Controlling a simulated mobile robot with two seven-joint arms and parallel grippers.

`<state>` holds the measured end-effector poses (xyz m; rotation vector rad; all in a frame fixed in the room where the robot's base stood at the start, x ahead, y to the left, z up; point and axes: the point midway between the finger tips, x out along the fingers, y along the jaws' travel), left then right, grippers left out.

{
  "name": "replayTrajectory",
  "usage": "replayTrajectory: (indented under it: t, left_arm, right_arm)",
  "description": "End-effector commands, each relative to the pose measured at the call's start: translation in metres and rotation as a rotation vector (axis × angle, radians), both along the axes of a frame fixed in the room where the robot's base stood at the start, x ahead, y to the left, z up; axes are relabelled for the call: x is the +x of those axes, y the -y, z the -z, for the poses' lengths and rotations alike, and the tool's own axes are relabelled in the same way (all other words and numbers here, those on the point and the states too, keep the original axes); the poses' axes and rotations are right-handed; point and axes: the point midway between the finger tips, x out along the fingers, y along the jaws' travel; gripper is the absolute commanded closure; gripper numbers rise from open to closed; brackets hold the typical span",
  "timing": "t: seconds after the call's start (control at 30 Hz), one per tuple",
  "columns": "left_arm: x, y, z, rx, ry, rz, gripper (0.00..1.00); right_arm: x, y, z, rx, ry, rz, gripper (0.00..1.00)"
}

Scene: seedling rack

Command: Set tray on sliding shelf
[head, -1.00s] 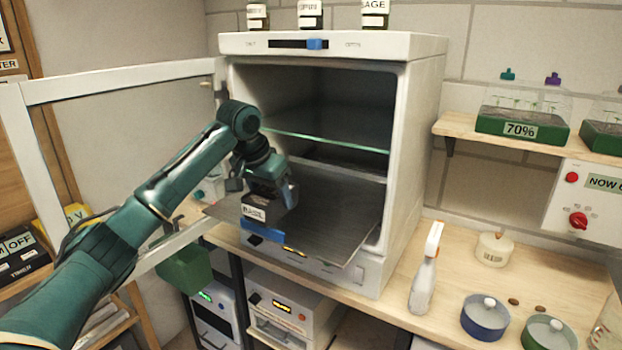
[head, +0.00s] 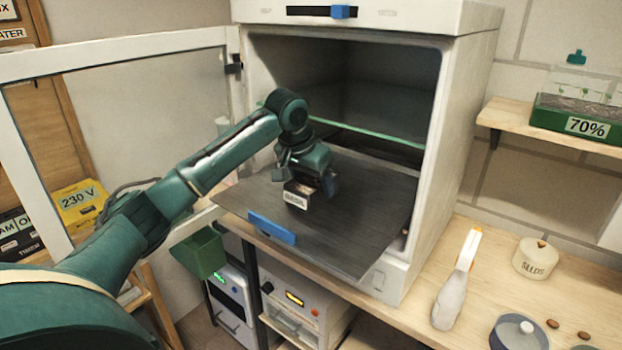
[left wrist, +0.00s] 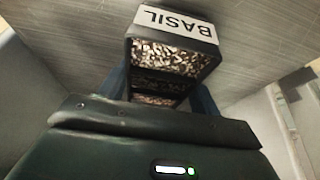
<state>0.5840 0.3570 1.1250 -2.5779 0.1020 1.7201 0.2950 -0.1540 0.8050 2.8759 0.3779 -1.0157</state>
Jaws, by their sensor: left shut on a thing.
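My left gripper (head: 312,182) is shut on a small dark tray labelled "BASIL" (head: 296,196). In the left wrist view the tray (left wrist: 172,58) shows brown, grainy filling in its cells, with the white label at its far edge. The sliding shelf (head: 350,235) is a dark flat sheet pulled out of the white cabinet, with a blue handle (head: 272,228) on its front edge. The tray is over the shelf, left of its middle. I cannot tell whether its underside touches the shelf. My right gripper is not in view.
The cabinet's glass door (head: 110,52) stands open at the left. A green glass shelf (head: 380,136) is inside the cabinet (head: 465,110). A spray bottle (head: 455,285) and a seeds jar (head: 536,260) stand on the wooden bench at the right.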

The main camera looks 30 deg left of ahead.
Motion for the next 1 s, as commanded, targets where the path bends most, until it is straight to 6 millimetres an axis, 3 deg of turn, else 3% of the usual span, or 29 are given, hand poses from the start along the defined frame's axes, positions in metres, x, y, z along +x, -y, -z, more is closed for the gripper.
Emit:
replayTrajectory:
  t: [0.27, 0.3, 0.53, 0.83, 1.0]
  left_arm:
    - [0.000, 0.001, 0.002, -0.001, 0.001, 0.001, 0.65]
    - [0.000, 0.000, 0.002, -0.001, 0.000, 0.001, 0.33]
    - [0.000, 0.000, 0.002, -0.001, 0.000, 0.001, 0.15]
    - [0.000, 0.000, -0.002, -0.001, 0.002, 0.000, 0.15]
    - [-0.008, 0.000, -0.024, -0.001, 0.005, 0.000, 0.15]
  right_arm:
    - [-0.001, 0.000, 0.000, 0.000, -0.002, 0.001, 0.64]
    - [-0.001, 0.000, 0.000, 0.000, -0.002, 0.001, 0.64]
    - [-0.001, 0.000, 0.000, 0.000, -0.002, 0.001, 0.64]
    - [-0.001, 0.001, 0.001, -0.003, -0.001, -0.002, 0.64]
    - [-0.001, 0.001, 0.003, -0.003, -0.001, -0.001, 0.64]
